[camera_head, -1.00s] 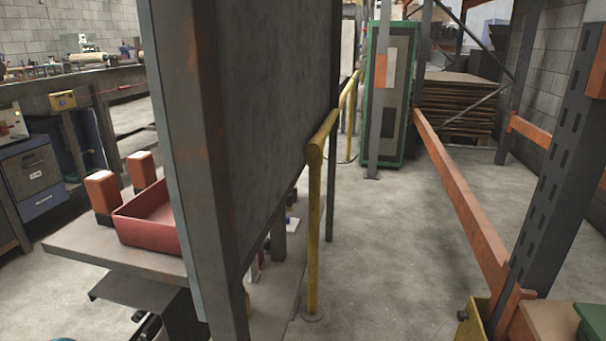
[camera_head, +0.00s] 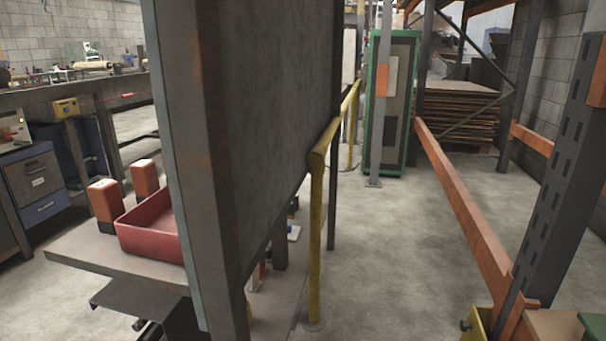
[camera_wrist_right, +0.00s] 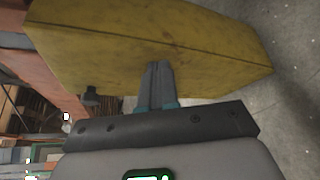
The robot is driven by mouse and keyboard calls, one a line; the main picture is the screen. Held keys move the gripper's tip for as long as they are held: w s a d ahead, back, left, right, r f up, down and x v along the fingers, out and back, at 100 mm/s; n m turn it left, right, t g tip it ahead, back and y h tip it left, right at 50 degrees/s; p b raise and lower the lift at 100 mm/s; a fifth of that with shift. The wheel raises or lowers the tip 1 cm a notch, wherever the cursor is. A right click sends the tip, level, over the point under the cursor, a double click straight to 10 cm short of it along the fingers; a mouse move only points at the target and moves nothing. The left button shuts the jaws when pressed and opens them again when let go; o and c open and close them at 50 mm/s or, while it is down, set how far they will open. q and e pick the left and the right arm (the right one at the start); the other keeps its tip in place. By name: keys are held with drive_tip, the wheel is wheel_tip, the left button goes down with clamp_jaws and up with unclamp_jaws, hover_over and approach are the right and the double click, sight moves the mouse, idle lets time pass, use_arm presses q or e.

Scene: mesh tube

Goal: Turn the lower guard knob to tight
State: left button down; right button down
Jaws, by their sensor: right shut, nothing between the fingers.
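The yellow guard (camera_head: 477,322) is cut off by the bottom edge of the head view, at the foot of the rack upright. A small dark knob (camera_head: 465,325) sticks out of its left side. In the right wrist view, the yellow guard (camera_wrist_right: 150,50) fills the top, and a dark knob-like part (camera_wrist_right: 90,96) shows at its lower left edge. My right gripper (camera_wrist_right: 160,68) is shut and empty, its fingertips overlapping the guard's face to the right of that part. I cannot tell whether they touch it. The knob's setting is unreadable. My left gripper is out of view.
An orange rack beam (camera_head: 465,210) and dark slotted upright (camera_head: 560,180) stand by the guard. A grey panel (camera_head: 275,110) and yellow rail (camera_head: 316,230) are left of the open floor (camera_head: 400,270). A red tray (camera_head: 150,232) sits on a bench at left.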

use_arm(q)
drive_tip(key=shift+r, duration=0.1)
use_arm(e)
drive_tip(key=a, duration=0.6)
drive_tip(key=shift+w, duration=0.35)
drive_tip(key=shift+r, duration=0.1)
